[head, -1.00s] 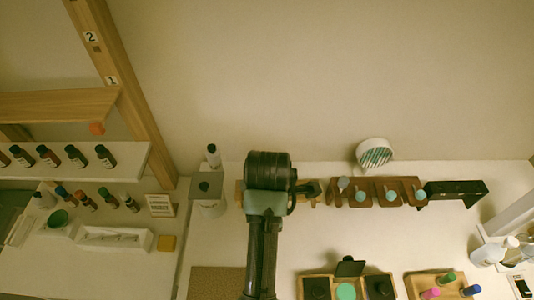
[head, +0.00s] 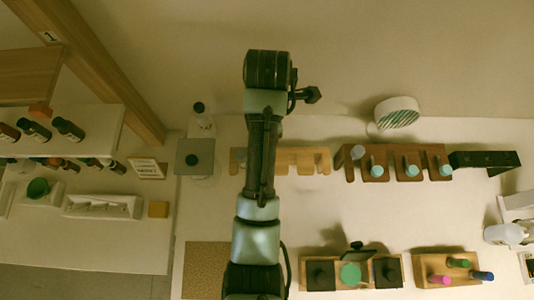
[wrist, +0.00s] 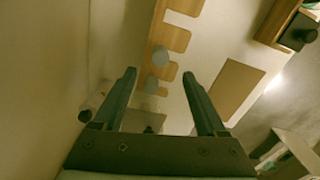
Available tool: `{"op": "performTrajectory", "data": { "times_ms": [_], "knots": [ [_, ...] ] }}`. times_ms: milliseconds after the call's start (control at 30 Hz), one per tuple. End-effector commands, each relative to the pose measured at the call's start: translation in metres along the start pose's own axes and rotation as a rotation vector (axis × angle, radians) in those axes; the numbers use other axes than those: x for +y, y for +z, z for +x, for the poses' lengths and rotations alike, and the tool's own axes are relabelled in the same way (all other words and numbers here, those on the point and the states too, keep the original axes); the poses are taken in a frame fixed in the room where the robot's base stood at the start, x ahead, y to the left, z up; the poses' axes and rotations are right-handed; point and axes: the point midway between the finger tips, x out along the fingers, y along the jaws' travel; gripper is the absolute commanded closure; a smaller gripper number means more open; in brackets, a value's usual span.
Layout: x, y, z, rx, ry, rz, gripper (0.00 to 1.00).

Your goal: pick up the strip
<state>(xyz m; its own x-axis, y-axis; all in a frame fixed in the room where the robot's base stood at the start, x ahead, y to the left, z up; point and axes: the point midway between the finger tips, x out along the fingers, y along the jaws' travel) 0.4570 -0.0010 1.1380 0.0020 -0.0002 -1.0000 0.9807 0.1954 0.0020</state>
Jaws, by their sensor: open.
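I cannot pick out a strip with certainty in either view. My gripper (wrist: 162,98) is open in the wrist view, with its two dark fingers apart and nothing seen between them but the scene beyond. A light wooden slotted rack (wrist: 178,38) lies beyond the fingers, with rounded grey tops (wrist: 160,56) along it. In the head view the light rack (head: 305,153) stands on the white table, and my arm hides part of it. The fingers cannot be made out clearly in the head view.
A dark brown rack (head: 353,171) with light-blue tops and a black rack (head: 484,160) stand to the right. A grey-topped box (head: 195,158) stands left. A cork mat (head: 205,270) and a wooden tray (head: 432,268) are nearer. The table between racks and tray is clear.

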Motion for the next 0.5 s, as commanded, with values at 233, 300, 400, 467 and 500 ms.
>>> {"op": "performTrajectory", "data": {
  "times_ms": [233,300,400,467,500],
  "knots": [
    [-0.001,-0.001,0.030,0.001,-0.003,-0.001,0.26],
    [-0.001,-0.001,0.033,0.000,-0.002,-0.001,0.26],
    [-0.002,-0.001,0.039,0.001,-0.005,-0.001,0.26],
    [-0.003,-0.001,0.046,0.002,-0.006,-0.001,0.26],
    [-0.003,-0.002,0.051,0.002,-0.006,-0.002,0.26]
  ]
}}
